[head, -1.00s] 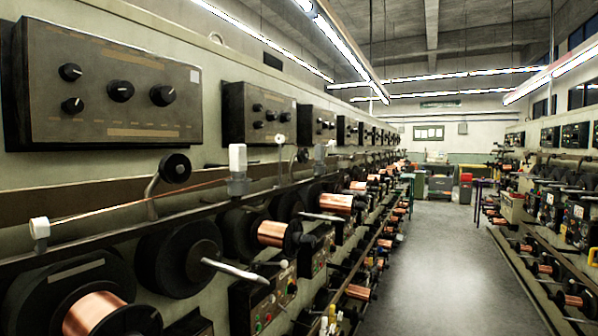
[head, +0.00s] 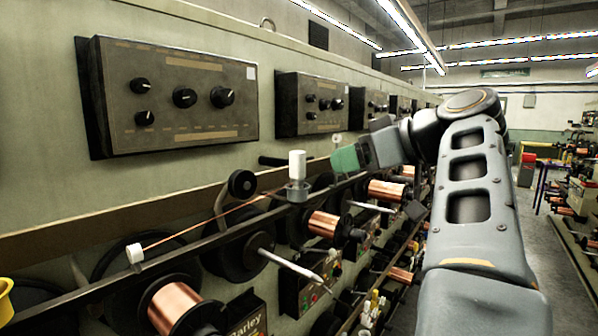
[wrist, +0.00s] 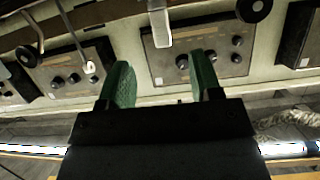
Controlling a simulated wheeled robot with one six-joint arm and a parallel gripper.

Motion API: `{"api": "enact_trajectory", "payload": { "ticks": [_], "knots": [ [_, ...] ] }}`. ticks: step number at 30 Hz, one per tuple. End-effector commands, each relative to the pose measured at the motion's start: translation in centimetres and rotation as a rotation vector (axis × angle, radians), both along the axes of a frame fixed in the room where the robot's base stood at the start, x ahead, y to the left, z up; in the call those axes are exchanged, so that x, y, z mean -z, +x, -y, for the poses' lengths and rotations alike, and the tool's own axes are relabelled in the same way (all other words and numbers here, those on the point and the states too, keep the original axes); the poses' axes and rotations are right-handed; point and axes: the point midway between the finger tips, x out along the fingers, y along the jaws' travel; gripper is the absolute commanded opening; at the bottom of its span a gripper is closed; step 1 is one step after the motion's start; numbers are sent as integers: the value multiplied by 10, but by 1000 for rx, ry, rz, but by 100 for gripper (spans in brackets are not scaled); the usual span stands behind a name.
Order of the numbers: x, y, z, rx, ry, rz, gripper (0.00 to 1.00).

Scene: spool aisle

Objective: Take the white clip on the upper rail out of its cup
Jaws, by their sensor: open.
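The white clip (head: 297,164) stands upright in a grey cup (head: 297,192) on the dark upper rail. In the wrist view, which is upside down, the clip (wrist: 160,28) hangs from the top edge, and little of its cup shows. My gripper (head: 340,158) is just right of the clip in the head view, at about its height, with green fingers pointing left. In the wrist view the gripper (wrist: 160,62) is open and empty, its two green fingers apart. The clip is in line with the gap, beyond the fingertips and not between them.
A copper wire runs from a white guide (head: 135,253) along the rail towards the cup. A black roller (head: 242,183) on a bent arm stands left of the cup. Control boxes (head: 170,95) line the wall behind. Copper spools (head: 323,224) sit below the rail. The aisle floor is right.

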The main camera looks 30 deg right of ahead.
Motion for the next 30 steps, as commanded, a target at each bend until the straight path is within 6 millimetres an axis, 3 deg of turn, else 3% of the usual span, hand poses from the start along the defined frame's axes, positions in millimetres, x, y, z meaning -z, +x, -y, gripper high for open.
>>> {"api": "enact_trajectory", "payload": {
  "ticks": [12,21,30],
  "knots": [
    [15,55,-26,-13,-12,18,58],
    [21,71,-33,-10,-12,18,58],
    [32,105,-46,-12,-11,15,58]
  ]
}}
